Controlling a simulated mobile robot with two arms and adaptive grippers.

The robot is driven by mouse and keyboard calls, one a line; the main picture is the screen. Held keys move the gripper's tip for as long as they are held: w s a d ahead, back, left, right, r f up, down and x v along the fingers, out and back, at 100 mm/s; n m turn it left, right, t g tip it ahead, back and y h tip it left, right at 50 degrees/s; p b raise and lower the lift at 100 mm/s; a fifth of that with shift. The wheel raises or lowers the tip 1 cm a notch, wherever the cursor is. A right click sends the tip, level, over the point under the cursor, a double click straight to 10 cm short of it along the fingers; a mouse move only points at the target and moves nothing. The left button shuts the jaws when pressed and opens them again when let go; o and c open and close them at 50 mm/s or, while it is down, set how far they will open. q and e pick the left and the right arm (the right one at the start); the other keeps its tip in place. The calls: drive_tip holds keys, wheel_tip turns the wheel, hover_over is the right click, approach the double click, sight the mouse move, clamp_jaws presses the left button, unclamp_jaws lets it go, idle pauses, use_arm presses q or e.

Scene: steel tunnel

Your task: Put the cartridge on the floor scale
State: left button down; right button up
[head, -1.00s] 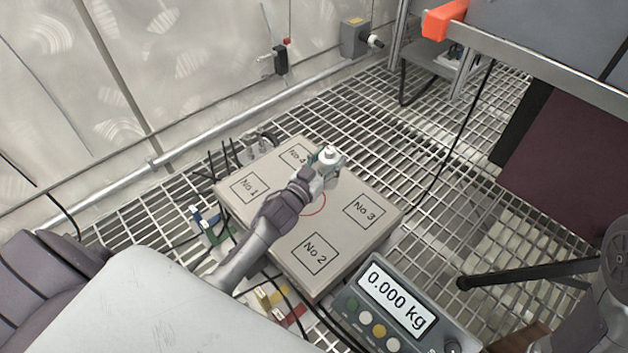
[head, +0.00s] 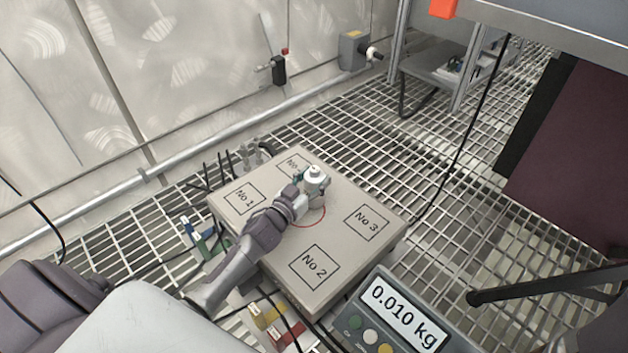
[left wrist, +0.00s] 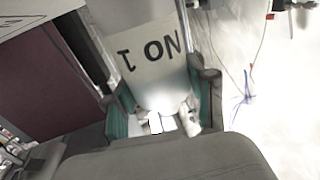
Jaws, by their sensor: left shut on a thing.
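The cartridge (head: 315,173) is a small white cylinder with a narrower top, upright over the middle of the floor scale (head: 283,243). My left gripper (head: 311,187) is shut on it from the side. In the left wrist view the cartridge (left wrist: 158,75) lies between teal finger pads and bears an upside-down "No 1". The scale has a red circle in the middle and boxes No 1 to No 4. Its display (head: 403,313) reads 0.010 kg. My right gripper is out of view.
Colored blocks (head: 272,315) and cables lie by the scale's near left edge. A pipe (head: 190,167) runs along the wall behind. A metal frame (head: 392,60) stands at the back right. Open grating (head: 440,215) lies right of the scale.

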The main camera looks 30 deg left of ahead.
use_arm(q)
drive_tip(key=shift+c, duration=1.9)
unclamp_jaws()
drive_tip(key=shift+f, duration=0.1)
